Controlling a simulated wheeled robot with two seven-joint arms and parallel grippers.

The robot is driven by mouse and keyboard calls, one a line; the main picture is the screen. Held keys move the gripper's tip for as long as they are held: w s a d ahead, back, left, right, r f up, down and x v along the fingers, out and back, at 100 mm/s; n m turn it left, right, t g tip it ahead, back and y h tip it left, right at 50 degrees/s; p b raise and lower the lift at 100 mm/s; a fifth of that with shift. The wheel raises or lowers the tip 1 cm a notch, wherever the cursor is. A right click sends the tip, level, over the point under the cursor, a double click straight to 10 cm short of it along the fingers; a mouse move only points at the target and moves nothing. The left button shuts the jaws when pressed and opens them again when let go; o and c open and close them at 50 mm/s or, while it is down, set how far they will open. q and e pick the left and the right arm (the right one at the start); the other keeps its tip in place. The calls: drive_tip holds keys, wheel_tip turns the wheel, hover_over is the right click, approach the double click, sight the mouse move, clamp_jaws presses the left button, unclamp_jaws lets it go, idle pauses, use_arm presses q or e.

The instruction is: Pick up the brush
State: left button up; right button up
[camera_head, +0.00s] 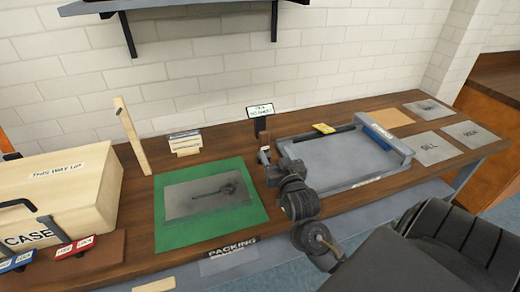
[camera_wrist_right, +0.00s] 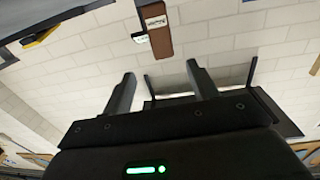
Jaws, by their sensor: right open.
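I cannot clearly make out a brush. A dark, long shape with a wide end (camera_head: 228,190) lies or is printed on the grey panel (camera_head: 185,204) of the green mat; I cannot tell which. My right gripper (camera_head: 270,168) is above the table, between the mat and the grey tray. Its two fingers (camera_wrist_right: 162,90) are apart in the wrist view, with only wall and shelf showing between them. A small brown upright piece (camera_head: 264,154) is close by the gripper; a brown block with a white label (camera_wrist_right: 157,30) shows beyond the fingers. My left gripper is not in view.
A grey tray (camera_head: 330,172) with a yellow item (camera_head: 323,128) at its back edge is right of the gripper. A small sign (camera_head: 260,110) stands behind. A wooden case (camera_head: 60,190) is at left. Flat labelled panels (camera_head: 430,148) lie at right.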

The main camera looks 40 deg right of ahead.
sight(265, 138)
drive_tip(key=x, duration=0.5)
drive_tip(key=shift+w+a, duration=0.1)
drive_tip(key=shift+a, duration=0.25)
drive_tip(key=shift+w+d, duration=0.1)
drive_tip(key=shift+w, duration=0.15)
drive_tip(key=shift+d+r, duration=0.1)
drive_tip(key=shift+w+d+r+p, duration=0.1)
drive_tip(key=shift+w+p, duration=0.15)
drive_tip(key=shift+p, duration=0.15)
drive_tip(key=p+x, duration=0.1)
drive_tip(key=x, duration=0.3)
drive_tip(key=shift+w+d, duration=0.15)
drive_tip(key=shift+w, duration=0.1)
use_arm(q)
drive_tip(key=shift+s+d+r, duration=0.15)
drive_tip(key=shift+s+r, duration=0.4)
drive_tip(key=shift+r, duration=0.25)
